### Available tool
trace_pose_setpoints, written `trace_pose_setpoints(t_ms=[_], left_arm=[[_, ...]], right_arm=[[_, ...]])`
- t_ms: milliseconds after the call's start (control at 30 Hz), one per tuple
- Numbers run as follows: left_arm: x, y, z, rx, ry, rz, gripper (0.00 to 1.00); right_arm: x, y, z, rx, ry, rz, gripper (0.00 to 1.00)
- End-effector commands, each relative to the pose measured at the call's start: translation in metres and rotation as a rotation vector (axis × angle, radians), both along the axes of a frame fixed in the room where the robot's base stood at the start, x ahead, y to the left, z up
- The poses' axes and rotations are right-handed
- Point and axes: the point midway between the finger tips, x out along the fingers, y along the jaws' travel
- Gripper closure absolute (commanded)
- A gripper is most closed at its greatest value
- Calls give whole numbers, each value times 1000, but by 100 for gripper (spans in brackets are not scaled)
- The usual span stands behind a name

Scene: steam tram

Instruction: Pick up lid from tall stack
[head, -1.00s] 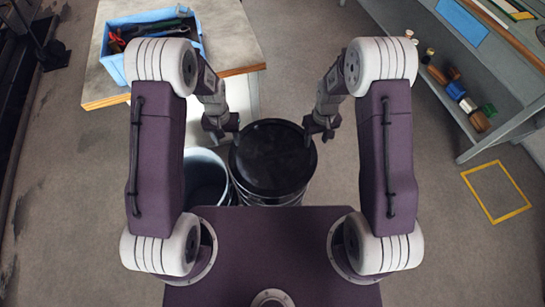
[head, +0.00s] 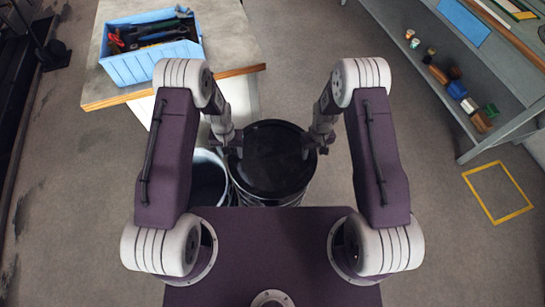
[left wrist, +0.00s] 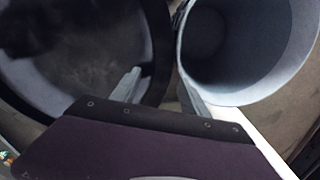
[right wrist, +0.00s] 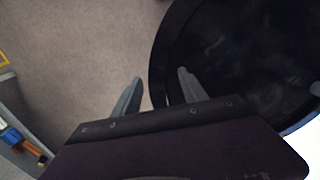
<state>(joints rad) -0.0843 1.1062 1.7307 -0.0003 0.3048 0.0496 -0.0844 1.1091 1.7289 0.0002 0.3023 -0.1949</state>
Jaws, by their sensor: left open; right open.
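The black round lid (head: 272,160) tops a tall dark drum-like stack (head: 266,200) in front of my body. My left gripper (head: 229,147) is at its left edge, open. In the left wrist view, its two fingers (left wrist: 158,90) appear on either side of the lid's rim (left wrist: 160,40). My right gripper (head: 314,147) is at the lid's right edge, open. In the right wrist view, its fingers (right wrist: 158,90) appear on either side of the rim (right wrist: 158,62). I cannot tell whether any finger touches the lid.
A pale blue bucket (head: 207,158) stands close to the stack's left; it also shows in the left wrist view (left wrist: 296,40). A table (head: 236,50) with a blue tool crate (head: 150,64) is at the back left. Shelving (head: 490,70) stands right. Floor right of the stack is clear.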

Motion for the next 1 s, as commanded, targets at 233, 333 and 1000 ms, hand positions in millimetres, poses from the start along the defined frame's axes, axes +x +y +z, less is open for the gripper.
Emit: trace_pose_setpoints(t_ms=[233, 333, 1000], left_arm=[[0, 0, 0, 0, 0, 0, 78], [0, 0, 0, 0, 0, 0, 100], [0, 1, 1, 0, 0, 2, 100]], right_arm=[[0, 0, 0, 0, 0, 0, 80], [0, 0, 0, 0, 0, 0, 100], [-1, -1, 0, -1, 3, 2, 100]])
